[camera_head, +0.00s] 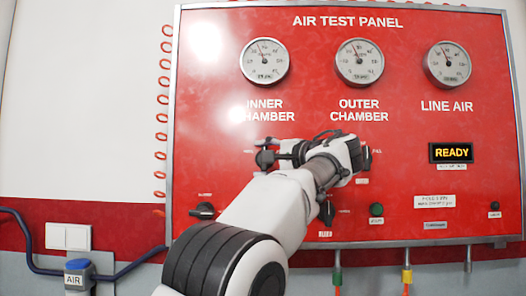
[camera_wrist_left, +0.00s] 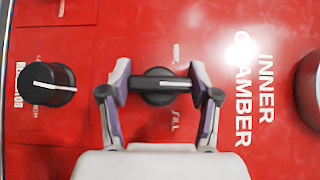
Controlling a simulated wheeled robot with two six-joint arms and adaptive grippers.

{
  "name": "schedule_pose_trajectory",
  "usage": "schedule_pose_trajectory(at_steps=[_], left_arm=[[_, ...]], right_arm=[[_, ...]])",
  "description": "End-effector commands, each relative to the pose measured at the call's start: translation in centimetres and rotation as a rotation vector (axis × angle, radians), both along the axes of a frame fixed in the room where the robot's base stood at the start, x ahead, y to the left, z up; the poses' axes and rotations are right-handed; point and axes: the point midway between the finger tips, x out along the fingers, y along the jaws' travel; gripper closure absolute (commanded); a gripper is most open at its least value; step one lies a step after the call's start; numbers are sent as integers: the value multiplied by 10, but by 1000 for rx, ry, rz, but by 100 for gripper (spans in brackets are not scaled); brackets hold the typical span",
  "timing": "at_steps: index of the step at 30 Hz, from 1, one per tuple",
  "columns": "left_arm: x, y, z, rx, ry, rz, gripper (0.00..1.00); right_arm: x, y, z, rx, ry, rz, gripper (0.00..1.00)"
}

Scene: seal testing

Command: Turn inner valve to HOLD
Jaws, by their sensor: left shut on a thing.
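The inner valve is a black knob with a bar handle (camera_wrist_left: 162,85) below the INNER CHAMBER lettering. It also shows partly in the head view (camera_head: 265,160). In the left wrist view its white mark lies along the bar toward the lettering, between a FILL label on one side and an unreadable label on the other. My left gripper (camera_wrist_left: 161,84) is shut on the handle, one finger at each end of the bar. In the head view the gripper (camera_head: 277,154) and wrist cover part of the valve. My right gripper is not in view.
The red air test panel (camera_head: 215,120) has three gauges above and a READY display (camera_head: 451,153) at right. My forearm covers the panel's lower middle. A red coiled hose (camera_head: 161,130) hangs along the left edge.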

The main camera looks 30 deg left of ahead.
Motion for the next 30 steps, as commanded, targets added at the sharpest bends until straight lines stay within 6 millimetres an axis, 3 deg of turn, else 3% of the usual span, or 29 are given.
schedule_pose_trajectory(at_steps=[14, 15, 16, 17, 26, 30], left_arm=[[-1, 0, 4, -7, -15, -4, 73], [-1, 0, 4, -7, -15, -4, 28], [-1, 0, 4, -7, -15, -4, 17], [-1, 0, 4, -8, -15, -4, 12], [0, -1, 2, -10, -11, -2, 12], [-3, -12, 2, -8, -10, -3, 12]], right_arm=[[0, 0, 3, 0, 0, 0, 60], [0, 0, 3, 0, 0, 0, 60], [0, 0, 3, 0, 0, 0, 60], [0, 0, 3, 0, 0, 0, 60], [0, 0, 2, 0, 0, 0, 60], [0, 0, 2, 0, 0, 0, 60]])
